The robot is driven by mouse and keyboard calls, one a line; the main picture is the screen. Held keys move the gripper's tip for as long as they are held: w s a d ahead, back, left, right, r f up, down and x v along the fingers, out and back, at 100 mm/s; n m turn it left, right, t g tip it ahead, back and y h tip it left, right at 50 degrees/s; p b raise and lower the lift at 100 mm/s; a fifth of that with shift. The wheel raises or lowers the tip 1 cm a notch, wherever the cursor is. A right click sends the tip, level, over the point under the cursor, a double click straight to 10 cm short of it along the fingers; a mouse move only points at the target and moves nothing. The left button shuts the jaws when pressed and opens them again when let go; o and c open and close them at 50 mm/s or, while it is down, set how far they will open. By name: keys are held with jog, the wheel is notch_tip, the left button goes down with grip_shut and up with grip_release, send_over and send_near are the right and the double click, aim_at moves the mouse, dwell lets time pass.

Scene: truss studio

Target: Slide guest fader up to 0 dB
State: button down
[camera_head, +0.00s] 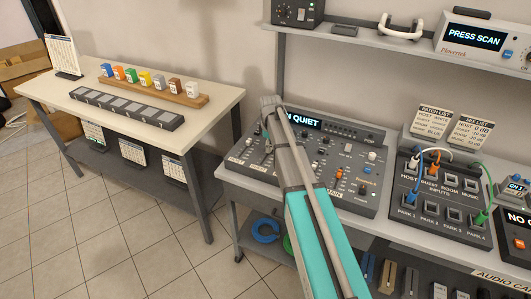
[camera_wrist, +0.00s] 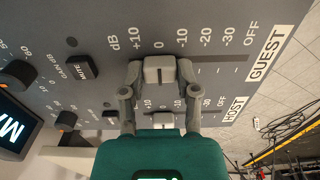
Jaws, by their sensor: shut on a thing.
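The guest fader cap (camera_wrist: 160,72) is a pale grey block on the slot labelled GUEST (camera_wrist: 264,53) in the wrist view. It sits about level with the 0 mark, between +10 and -10. My gripper (camera_wrist: 160,66) is shut on the cap, one finger on each side. The HOST fader row (camera_wrist: 232,110) runs below, partly hidden by my gripper. In the head view the mixer (camera_head: 345,190) stands on the bench. My arm crosses its left part and hides the guest fader.
A patch panel (camera_head: 440,205) with plugged cables stands right of the mixer. PATCH LIST (camera_head: 434,120) and MIX LIST (camera_head: 471,130) cards stand behind it. A shelf (camera_head: 350,40) overhangs the bench. A side table (camera_head: 60,88) with coloured blocks is at left, with tiled floor in front.

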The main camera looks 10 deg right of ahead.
aim_at(262, 164)
jog(key=shift+c, duration=1.6)
grip_release()
jog(key=s+a, duration=0.1)
jog(key=s, duration=0.1)
jog(key=s+a, duration=0.4)
jog(key=shift+s, duration=0.2)
jog(key=shift+r+p, duration=0.55)
notch_tip(262, 164, up, 13)
jog(key=p, duration=1.3)
jog(key=s+f+m+b, duration=0.5)
jog(key=s, duration=0.4)
jog(key=s+f+m+b, duration=0.5)
jog(key=s, duration=0.5)
jog(key=shift+s+a, duration=0.2)
jog(key=shift+s, duration=0.1)
